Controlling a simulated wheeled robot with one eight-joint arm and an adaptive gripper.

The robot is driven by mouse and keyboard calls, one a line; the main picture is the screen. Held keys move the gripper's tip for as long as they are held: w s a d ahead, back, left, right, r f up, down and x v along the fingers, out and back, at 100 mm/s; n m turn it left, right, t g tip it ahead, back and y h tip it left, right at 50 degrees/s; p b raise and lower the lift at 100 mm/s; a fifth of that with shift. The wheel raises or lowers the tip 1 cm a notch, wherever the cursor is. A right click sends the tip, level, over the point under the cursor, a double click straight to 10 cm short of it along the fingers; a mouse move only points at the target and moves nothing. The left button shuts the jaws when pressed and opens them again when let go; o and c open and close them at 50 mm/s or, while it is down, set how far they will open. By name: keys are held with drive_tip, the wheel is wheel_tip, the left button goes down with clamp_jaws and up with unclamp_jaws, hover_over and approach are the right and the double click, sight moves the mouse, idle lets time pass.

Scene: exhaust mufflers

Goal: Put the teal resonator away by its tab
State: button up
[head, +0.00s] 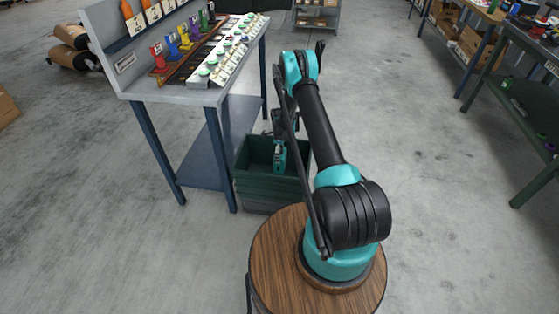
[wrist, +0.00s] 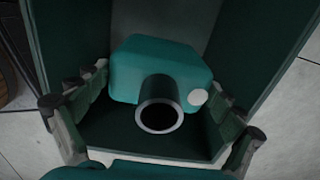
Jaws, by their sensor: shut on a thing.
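The teal resonator (wrist: 160,60) shows in the wrist view as a teal box-like body with a dark round pipe end facing the camera and a white disc on its right side. It is inside the green bin (wrist: 250,65), with bin walls around it. My gripper (wrist: 159,85) has one finger at each side of the resonator and is shut on it. In the head view my gripper (head: 278,140) reaches down into the green bin (head: 270,190), with the teal resonator (head: 279,158) below it. I cannot make out the tab or whether the resonator touches the bin floor.
A grey bench (head: 180,92) with blue legs stands left of the bin, bearing a rack of coloured items and rows of pale blocks with green tops. A dark green table (head: 525,125) is at the right.

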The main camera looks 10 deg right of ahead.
drive_tip(key=shift+f, duration=2.3)
drive_tip(key=o, duration=1.5)
drive_tip(key=shift+o, duration=0.2)
drive_tip(key=shift+r, duration=0.15)
